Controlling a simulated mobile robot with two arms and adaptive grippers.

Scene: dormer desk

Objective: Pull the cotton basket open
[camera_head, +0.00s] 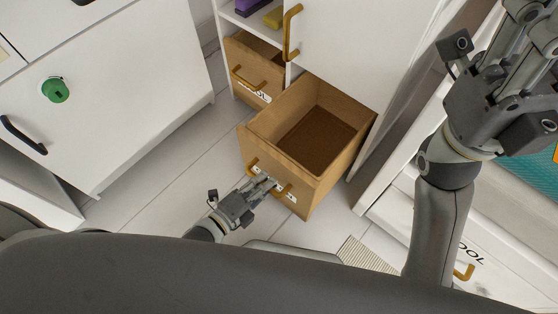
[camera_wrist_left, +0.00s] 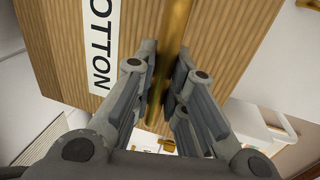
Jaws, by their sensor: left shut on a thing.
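The cotton basket (camera_head: 256,130) is a wooden, drawer-like box standing well out from the white cabinet, its inside visible and empty. Its front carries a brass handle (camera_head: 284,190) and a white label, of which "OTTON" (camera_wrist_left: 101,40) reads in the left wrist view. My left gripper (camera_head: 264,181) is at the basket's front, shut on the brass handle (camera_wrist_left: 168,62), which runs between its fingers. My right gripper (camera_head: 510,50) is raised at the upper right, away from the basket. Its fingertips are partly cut off by the frame edge.
A second wooden basket (camera_head: 258,72) labelled "OOL" sits left of the open one. A white cabinet door (camera_head: 342,40) with a brass handle is above. A white cabinet (camera_head: 120,100) with a green knob stands at left. Tiled floor (camera_head: 165,165) is clear between.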

